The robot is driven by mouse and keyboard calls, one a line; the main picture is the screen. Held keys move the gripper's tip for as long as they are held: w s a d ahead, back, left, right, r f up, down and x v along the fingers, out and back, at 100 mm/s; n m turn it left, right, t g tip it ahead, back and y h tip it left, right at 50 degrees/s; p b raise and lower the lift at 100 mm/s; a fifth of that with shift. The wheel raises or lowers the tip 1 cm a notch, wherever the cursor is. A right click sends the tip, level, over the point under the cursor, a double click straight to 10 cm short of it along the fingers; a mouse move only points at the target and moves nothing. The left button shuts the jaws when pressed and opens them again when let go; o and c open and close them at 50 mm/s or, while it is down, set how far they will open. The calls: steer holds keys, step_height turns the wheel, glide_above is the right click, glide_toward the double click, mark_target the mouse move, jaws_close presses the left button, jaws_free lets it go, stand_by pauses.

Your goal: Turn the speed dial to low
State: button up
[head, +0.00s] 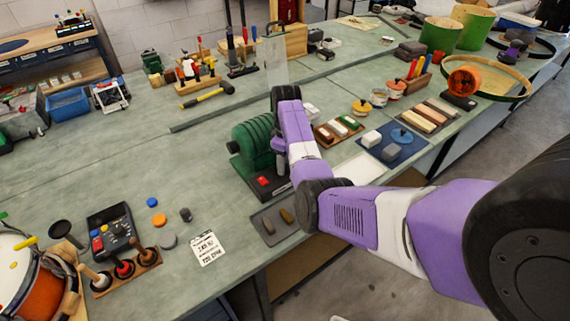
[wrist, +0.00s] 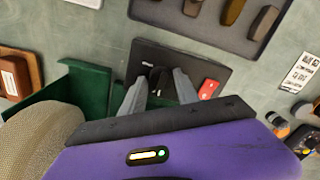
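A green ribbed machine (head: 254,143) stands on the bench on a black base plate (head: 268,193) with a red switch (head: 264,181). In the wrist view its black plate (wrist: 212,72) carries a small black dial (wrist: 157,79) with a pale mark beside it and the red switch (wrist: 208,89) to the right. My gripper (wrist: 160,76) is open, with one grey finger on each side of the dial. Gaps show between the fingers and the dial; whether either touches is unclear. In the head view my arm hides the dial and fingertips.
A dark tray (head: 271,226) with whetstone-like blocks lies in front of the machine. A printed card (head: 207,248) and a black control box (head: 112,231) lie to the left. Green housing (wrist: 85,90) stands close on the left in the wrist view.

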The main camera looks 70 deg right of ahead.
steer(key=shift+o, duration=1.1)
steer(key=r, duration=0.4)
steer(key=r+b, duration=0.1)
steer(key=r, duration=0.2)
steer(key=shift+d+r, duration=0.2)
steer(key=shift+r, duration=0.2)
steer(key=shift+s+f, duration=0.1)
steer(key=shift+s, duration=0.05)
